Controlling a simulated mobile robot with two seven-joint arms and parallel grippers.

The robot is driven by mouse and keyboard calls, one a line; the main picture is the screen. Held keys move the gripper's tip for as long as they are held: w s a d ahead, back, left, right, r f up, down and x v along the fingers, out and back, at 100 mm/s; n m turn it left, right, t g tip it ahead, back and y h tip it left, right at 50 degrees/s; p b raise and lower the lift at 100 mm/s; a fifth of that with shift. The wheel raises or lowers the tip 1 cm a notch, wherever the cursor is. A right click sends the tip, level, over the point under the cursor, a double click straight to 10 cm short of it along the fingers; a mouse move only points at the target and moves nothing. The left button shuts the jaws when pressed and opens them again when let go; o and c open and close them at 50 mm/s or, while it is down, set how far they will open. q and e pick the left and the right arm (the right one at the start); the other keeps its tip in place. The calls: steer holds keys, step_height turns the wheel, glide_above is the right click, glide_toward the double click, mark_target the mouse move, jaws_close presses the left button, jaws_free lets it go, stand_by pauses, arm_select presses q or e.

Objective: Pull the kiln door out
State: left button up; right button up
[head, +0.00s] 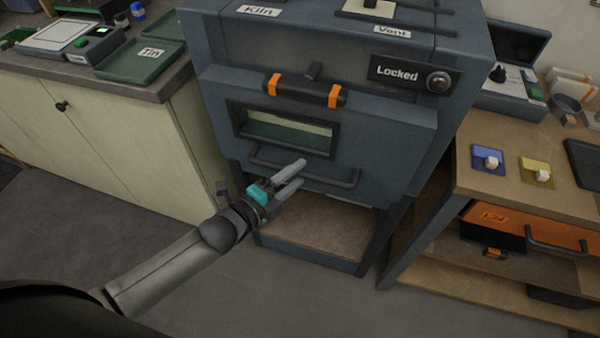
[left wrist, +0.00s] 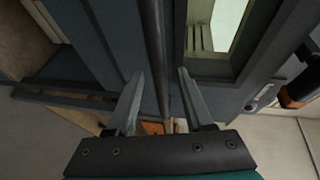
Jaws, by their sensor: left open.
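The kiln door (head: 395,128) is the dark blue-grey front panel of the kiln, with a small window (head: 285,132) and a long bar handle (head: 318,178) below it. The door looks shut. The window (left wrist: 215,25) shows to the right there. My right gripper is not in view.
A sign reading "Locked" (head: 397,74) with a round knob (head: 438,82) is above the door. An orange-banded black bar (head: 305,91) crosses the door's top. A cream cabinet (head: 110,135) stands left, a wooden bench (head: 520,200) right. Grey floor (head: 330,300) is clear in front.

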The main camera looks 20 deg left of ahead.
arm_select(q)
steer(key=shift+x, duration=0.85)
jaws_close()
stand_by(0.9)
